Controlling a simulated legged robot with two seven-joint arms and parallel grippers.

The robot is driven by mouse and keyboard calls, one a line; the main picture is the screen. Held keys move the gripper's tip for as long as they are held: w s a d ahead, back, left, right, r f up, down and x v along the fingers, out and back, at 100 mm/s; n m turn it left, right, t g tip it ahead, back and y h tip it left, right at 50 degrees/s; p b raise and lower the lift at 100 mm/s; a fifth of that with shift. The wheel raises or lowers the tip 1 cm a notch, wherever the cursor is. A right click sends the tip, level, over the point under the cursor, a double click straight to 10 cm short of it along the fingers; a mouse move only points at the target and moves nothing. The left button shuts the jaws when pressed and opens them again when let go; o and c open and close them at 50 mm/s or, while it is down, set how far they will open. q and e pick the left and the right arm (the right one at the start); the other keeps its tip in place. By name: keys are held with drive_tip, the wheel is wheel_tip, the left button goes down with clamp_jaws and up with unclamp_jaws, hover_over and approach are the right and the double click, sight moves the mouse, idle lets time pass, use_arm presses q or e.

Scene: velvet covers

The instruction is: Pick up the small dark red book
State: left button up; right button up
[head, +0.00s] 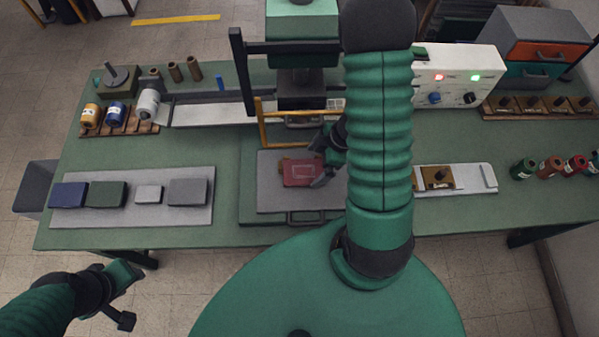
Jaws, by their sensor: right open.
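The small dark red book (300,172) lies on a grey plate (270,202) near the middle of the table, with a pale outline on its cover. My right gripper (321,170) is open at the book's right side, with its dark fingers over or beside that edge. Whether they touch the book I cannot tell. My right arm hides the area just right of it. My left gripper (130,297) is open and empty, low at the left, in front of the table edge.
A green press with a yellow bar (263,122) stands behind the book. A pale mat (146,216) at the left bears several dark and grey blocks. Spools (148,103) stand at back left. A white control box (458,72) and coloured jars (550,167) are at the right.

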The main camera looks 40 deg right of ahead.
sight(311, 171)
drive_tip(key=f, duration=0.1)
drive_tip(key=f+b, duration=0.1)
drive_tip(key=f, duration=0.1)
drive_tip(key=f+b, duration=0.1)
drive_tip(key=shift+w+d+f, duration=0.3)
drive_tip(key=shift+w, duration=0.1)
drive_tip(key=shift+w+d+f, duration=0.1)
drive_tip(key=shift+f, duration=0.2)
drive_tip(key=shift+a+r, duration=0.15)
drive_tip(key=shift+a, duration=0.35)
drive_tip(key=shift+c, duration=0.4)
drive_tip(key=shift+w+a, duration=0.15)
drive_tip(key=shift+a, duration=0.15)
drive_tip(key=c, duration=0.5)
drive_tip(key=shift+c, duration=1.2)
use_arm(q)
drive_tip(key=shift+s+d+f, duration=0.2)
drive_tip(key=shift+d+f, duration=0.6)
drive_tip(key=shift+d, duration=0.1)
use_arm(e)
drive_tip(key=shift+s+d, duration=0.2)
drive_tip(key=shift+d, duration=0.2)
drive_tip(key=c, duration=0.6)
